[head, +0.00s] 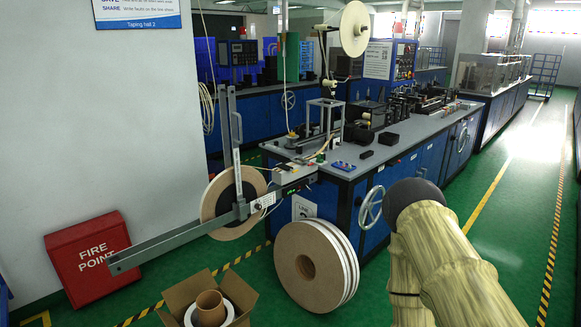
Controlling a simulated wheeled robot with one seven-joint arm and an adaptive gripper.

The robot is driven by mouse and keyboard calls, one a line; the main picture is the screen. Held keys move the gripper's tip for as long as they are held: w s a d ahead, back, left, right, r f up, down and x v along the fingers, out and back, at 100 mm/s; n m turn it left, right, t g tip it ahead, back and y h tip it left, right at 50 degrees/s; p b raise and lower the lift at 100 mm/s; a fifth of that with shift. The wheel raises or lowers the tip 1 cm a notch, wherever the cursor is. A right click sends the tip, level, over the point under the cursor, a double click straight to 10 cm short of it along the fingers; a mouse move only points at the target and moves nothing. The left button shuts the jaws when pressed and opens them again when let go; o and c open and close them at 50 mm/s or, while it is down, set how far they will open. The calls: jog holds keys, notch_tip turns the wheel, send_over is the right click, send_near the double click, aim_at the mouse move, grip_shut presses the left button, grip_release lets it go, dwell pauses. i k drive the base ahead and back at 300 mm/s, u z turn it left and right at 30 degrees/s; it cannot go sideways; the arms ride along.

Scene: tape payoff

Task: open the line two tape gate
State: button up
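The tape gate (160,247), as I take it, is a grey metal frame at the left end of the machine bench. One bar stands upright and a long one reaches to the lower left. The bars cross in front of a mounted tape reel (217,212) and partly hide it. A small box with a green light (291,190) sits on the bar joining the frame to the bench. A partly legible line sign (304,207) is on the bench end. I cannot tell the latch state. My gripper is not in view; only my tan-sleeved arm shows at lower right.
Large tape rolls (283,268) stand on the floor before the bench (387,152). An open carton (181,297) with rolls is at the bottom. A red fire point box (88,259) is by the wall. The green aisle (510,190) at right is clear.

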aim_at(284, 166)
jog(key=z, duration=0.05)
jog(key=i, duration=0.3)
jog(key=z, duration=0.1)
jog(key=k, duration=0.4)
jog(key=u, duration=0.7)
jog(key=i, duration=1.05)
jog(key=u, duration=0.05)
